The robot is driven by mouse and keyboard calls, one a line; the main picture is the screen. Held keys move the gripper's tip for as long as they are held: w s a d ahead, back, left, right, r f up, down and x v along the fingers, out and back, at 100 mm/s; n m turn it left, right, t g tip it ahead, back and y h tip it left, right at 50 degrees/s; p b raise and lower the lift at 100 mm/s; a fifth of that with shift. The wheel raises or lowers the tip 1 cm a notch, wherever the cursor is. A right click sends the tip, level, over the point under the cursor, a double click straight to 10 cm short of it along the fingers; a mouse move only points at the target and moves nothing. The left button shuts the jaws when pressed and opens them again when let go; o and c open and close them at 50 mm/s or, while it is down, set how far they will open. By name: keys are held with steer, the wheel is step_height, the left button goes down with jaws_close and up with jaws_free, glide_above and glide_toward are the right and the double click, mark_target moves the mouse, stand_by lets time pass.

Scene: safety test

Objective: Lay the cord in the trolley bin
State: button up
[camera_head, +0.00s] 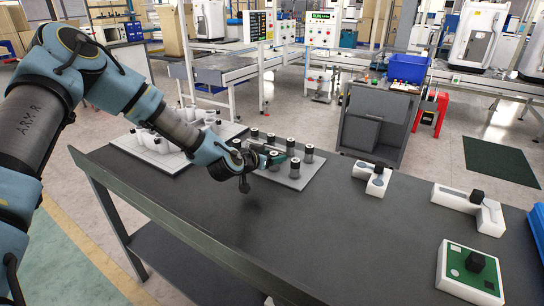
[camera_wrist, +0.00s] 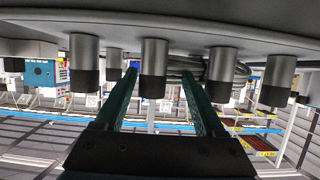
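A dark grey coiled cord (camera_wrist: 212,72) shows in the wrist view among the posts, behind the one in line with my fingers and partly hidden by posts. I cannot make it out clearly in the head view. My gripper (camera_wrist: 160,76) has two green fingers spread apart with a gap between them. The fingers point toward a grey and black post (camera_wrist: 154,62); I cannot tell whether they touch it. In the head view my gripper (camera_head: 277,158) is low over the post tray.
Several posts stand close around my gripper on a pale tray (camera_head: 293,181). A white tray of white pieces (camera_head: 158,150) lies to the left. White fixtures (camera_head: 371,178) and a green board (camera_head: 468,270) lie to the right. The bench's front middle (camera_head: 265,220) is clear.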

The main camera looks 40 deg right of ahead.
steer(key=shift+o, duration=1.4)
steer(key=shift+a, duration=0.1)
